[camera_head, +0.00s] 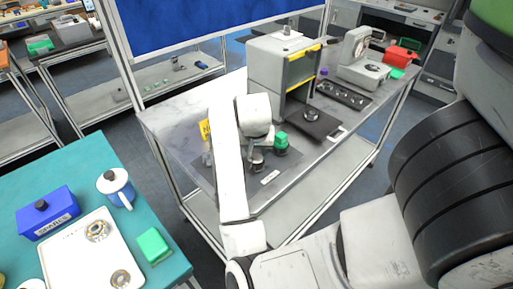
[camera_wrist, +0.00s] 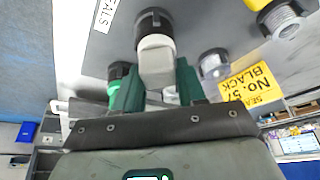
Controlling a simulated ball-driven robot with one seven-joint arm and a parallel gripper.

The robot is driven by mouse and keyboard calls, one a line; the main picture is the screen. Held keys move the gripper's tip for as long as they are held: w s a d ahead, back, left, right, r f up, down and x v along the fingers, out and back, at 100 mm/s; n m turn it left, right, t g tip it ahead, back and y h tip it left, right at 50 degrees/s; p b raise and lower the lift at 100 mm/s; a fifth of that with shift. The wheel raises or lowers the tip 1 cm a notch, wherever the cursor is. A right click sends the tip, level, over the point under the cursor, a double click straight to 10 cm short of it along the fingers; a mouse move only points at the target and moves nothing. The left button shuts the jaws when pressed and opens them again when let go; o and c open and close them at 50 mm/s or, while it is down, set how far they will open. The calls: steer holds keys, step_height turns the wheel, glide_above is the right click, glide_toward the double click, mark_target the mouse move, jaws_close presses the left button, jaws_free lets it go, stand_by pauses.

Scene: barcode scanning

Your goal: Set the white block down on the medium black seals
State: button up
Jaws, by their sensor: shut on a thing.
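The white block (camera_wrist: 157,55) is between the dark green fingers of my gripper (camera_wrist: 158,75) in the wrist view. A black ring-shaped piece (camera_wrist: 153,22), probably black seals, is right at the block's far end; whether they touch I cannot tell. In the head view my gripper (camera_head: 256,148) is low over the dark mat (camera_head: 228,180) on the grey table, where the block is too small to make out. A yellow label reading "NO. 57 SEAL BLACK" (camera_wrist: 250,85) is to the right in the wrist view.
A grey press-like machine (camera_head: 278,65) stands behind. The front right tabletop is clear.

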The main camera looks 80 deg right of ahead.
steer(key=shift+f, duration=0.25)
steer(key=o, duration=1.2)
steer(key=shift+o, duration=0.5)
steer(key=shift+o, duration=1.2)
steer(key=shift+r, duration=0.1)
step_height(320, 180, up, 5)
steer(key=p, duration=0.4)
steer(key=shift+p, duration=0.35)
steer(key=shift+r+p, duration=0.5)
steer(key=shift+r, duration=0.65)
